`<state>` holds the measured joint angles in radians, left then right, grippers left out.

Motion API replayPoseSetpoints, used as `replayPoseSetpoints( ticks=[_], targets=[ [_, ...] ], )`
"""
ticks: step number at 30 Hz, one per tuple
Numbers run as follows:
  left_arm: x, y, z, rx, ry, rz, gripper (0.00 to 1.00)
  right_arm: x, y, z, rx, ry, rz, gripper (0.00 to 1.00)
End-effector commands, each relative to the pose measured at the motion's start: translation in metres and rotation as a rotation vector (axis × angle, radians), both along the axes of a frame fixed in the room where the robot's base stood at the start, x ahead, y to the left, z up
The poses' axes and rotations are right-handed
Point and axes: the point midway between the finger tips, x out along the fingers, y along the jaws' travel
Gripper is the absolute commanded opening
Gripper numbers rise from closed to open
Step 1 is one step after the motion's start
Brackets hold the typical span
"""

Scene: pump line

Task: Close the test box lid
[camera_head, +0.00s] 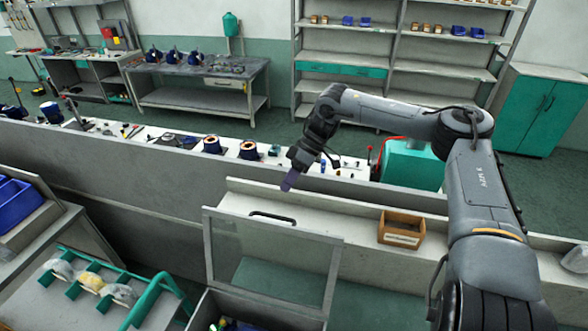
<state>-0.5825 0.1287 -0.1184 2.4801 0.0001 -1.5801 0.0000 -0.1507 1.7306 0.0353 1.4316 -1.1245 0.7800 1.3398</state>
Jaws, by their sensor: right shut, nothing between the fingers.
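The test box lid (262,256) is a see-through pane in a grey frame. It stands raised, open, behind the test box (207,312) at the bottom of the view. A black handle (272,216) sits along the lid's upper edge. The inside of the box shows only partly, with some small coloured items in it. My right gripper (288,184) has purple fingertips and points down, above and slightly right of the handle, apart from it in the picture. It is shut and empty. My left gripper is out of view.
An open wooden bin (401,229) stands on the bench right of the lid. A conveyor line (130,135) with pump parts runs behind. A green rack (165,285) with several rounded parts and a blue bin (18,205) are at left.

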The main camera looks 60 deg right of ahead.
Motion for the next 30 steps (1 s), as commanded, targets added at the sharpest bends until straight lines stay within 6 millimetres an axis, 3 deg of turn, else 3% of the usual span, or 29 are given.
replayPoseSetpoints(
  ticks=[8, 10, 16, 30],
  targets=[
    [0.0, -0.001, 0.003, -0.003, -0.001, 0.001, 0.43, 0.012, 0.024, -0.036, -0.001, 0.005, 0.002, 0.0],
    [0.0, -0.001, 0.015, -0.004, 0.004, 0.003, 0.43, 0.012, 0.034, -0.027, 0.005, -0.002, 0.0, 0.0],
    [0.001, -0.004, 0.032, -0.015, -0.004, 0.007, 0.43, 0.009, 0.054, -0.027, 0.002, -0.001, 0.0, 0.0],
    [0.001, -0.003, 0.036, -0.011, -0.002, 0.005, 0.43, 0.007, 0.063, -0.03, -0.001, 0.0, 0.0, 0.0]
  ],
)
